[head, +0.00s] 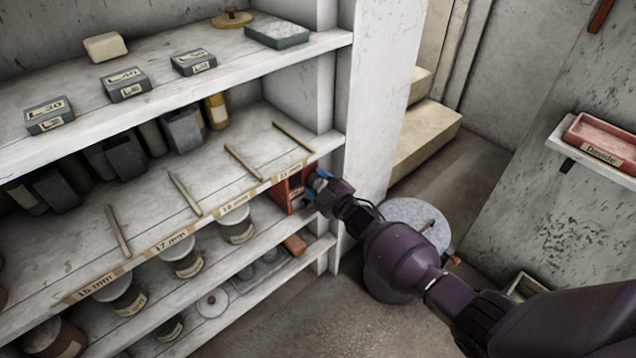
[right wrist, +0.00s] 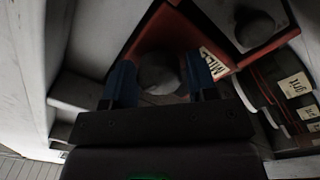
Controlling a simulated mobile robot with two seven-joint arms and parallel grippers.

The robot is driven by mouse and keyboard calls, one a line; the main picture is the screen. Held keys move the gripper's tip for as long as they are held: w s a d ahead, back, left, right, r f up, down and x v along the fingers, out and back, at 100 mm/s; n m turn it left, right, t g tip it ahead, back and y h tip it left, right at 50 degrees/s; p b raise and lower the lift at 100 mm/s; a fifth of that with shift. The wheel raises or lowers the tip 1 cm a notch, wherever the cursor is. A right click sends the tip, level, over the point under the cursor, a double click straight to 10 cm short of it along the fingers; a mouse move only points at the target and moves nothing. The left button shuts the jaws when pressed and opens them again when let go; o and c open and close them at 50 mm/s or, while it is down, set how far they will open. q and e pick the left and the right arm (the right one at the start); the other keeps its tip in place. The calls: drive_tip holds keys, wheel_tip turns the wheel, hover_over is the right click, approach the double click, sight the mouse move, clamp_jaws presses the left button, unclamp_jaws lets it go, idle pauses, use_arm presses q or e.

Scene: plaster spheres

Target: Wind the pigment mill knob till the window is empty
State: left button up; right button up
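The red pigment mill (head: 289,192) stands at the right end of the shelf bay, beside the white upright. It also shows in the right wrist view as a red-orange panel (right wrist: 190,33) with a partly visible "MILL" label. My right gripper (head: 317,184) is at the mill's front, with blue fingers on both sides of a round grey knob (right wrist: 160,72). I cannot tell whether the fingers press on the knob. A framed grey area with a dark round patch (right wrist: 255,26), perhaps the window, shows at upper right in the wrist view. My left gripper is out of view.
Labelled pots (head: 182,257) stand on the shelf left of the mill. Grey blocks (head: 125,84) lie on the top shelf. The white upright (head: 376,100) is close to my right gripper. A round grey-topped drum (head: 418,215) stands behind my right arm.

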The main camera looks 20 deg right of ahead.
drive_tip(key=shift+o, duration=1)
drive_tip(key=shift+s, duration=0.1)
drive_tip(key=shift+s+d, duration=0.15)
drive_tip(key=shift+s, duration=0.15)
use_arm(q)
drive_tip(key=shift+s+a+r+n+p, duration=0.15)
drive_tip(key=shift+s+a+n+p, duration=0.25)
drive_tip(key=shift+p, duration=0.85)
use_arm(e)
drive_tip(key=v, duration=1)
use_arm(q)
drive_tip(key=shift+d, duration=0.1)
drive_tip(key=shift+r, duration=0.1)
use_arm(e)
drive_tip(key=shift+s, duration=0.1)
